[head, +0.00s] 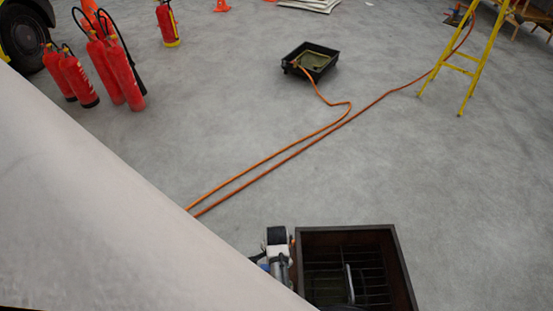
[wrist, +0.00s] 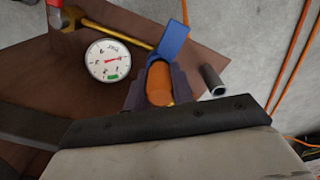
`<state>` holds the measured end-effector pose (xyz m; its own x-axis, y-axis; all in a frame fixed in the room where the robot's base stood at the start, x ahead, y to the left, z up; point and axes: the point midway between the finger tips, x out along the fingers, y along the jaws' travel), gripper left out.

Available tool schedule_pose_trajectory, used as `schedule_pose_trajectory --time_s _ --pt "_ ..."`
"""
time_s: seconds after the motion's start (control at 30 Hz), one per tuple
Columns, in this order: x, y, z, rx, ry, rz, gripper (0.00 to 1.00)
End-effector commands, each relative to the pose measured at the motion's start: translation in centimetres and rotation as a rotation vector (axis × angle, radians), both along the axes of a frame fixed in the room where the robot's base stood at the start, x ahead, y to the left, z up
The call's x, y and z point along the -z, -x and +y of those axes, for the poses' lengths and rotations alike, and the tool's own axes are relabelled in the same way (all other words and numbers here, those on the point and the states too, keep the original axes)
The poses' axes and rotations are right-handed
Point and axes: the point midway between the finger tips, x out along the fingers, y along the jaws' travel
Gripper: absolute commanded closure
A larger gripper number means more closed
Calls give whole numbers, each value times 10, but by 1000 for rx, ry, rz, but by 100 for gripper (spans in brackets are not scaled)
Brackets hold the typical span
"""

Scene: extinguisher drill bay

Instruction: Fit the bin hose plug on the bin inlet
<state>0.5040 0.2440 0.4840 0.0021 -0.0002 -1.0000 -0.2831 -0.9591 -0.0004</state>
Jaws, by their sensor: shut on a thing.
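In the wrist view my gripper (wrist: 158,92) is shut on an orange, rounded piece (wrist: 160,78), which looks like the bin hose plug. A blue lever (wrist: 174,42) stands just beyond the jaws, by a brass pipe (wrist: 120,33). A short grey tube (wrist: 212,80) lies just right of the jaws; I cannot tell whether it is the bin inlet. The brown bin (head: 402,262) is at the bottom right of the head view, open at the top, with dark slats inside. The plug's contact with any fitting is hidden.
A round gauge (wrist: 109,60) is left of the jaws. Orange hoses (head: 270,155) cross the floor from a black tray (head: 290,68) and a yellow ladder (head: 467,72). Red extinguishers (head: 122,75) stand at the upper left. Floor right of the bin is clear.

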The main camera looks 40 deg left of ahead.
Motion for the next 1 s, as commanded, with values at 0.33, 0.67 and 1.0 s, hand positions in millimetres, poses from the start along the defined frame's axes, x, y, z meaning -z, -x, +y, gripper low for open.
schedule_pose_trajectory --time_s 0.33,0.67,1.0 --pt "4 1 0 0 2 2 99" --pt "3 0 0 0 1 1 50" --pt "-15 0 0 0 -2 -2 50"
